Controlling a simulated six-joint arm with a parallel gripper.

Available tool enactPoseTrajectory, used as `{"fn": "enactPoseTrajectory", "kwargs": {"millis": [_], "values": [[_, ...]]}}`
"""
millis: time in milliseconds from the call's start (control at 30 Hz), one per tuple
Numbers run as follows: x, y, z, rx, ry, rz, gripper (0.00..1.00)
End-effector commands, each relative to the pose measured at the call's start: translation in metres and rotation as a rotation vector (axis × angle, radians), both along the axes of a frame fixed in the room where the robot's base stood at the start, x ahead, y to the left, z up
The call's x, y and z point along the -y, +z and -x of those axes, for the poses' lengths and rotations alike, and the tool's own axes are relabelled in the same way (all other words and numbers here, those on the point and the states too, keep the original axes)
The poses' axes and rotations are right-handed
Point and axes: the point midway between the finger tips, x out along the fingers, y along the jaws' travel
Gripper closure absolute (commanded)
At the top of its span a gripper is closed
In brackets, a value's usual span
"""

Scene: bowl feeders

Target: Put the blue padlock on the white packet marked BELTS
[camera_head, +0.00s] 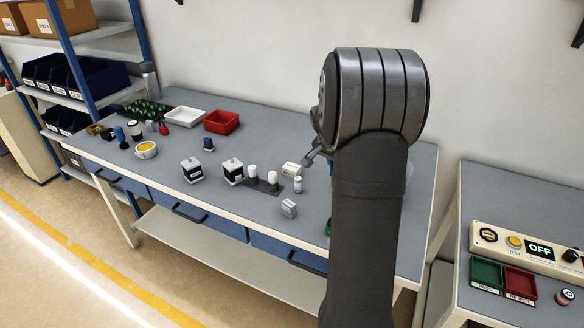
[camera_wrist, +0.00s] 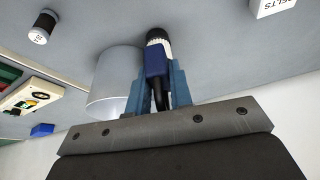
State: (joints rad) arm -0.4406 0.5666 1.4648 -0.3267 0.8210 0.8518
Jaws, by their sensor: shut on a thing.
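In the wrist view my gripper (camera_wrist: 160,82) is shut on the blue padlock (camera_wrist: 156,62). Its dark blue body sits between the blue fingers, with the dark shackle toward the palm. A white packet (camera_wrist: 274,7) stands at the top right edge of this view, partly cut off, with "ELTS" readable on it. The padlock is apart from this packet in the picture.
A pale cylinder (camera_wrist: 112,85) and a black-and-white capped item (camera_wrist: 158,36) appear close to the fingers. A small dark jar (camera_wrist: 41,27) is at upper left. A grey box (camera_head: 289,208) and white-topped bottles (camera_head: 272,178) stand on the grey table (camera_head: 235,200).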

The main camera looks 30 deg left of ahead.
Motion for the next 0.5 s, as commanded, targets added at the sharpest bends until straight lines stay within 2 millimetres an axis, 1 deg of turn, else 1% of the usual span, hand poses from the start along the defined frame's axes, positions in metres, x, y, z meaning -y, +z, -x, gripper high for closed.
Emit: {"fn": "enactPoseTrajectory", "kwargs": {"millis": [100,500], "values": [[-0.010,0.004,-0.011,0.002,0.146,-0.002,1.00],[-0.041,0.016,-0.046,0.001,0.616,-0.002,1.00]]}}
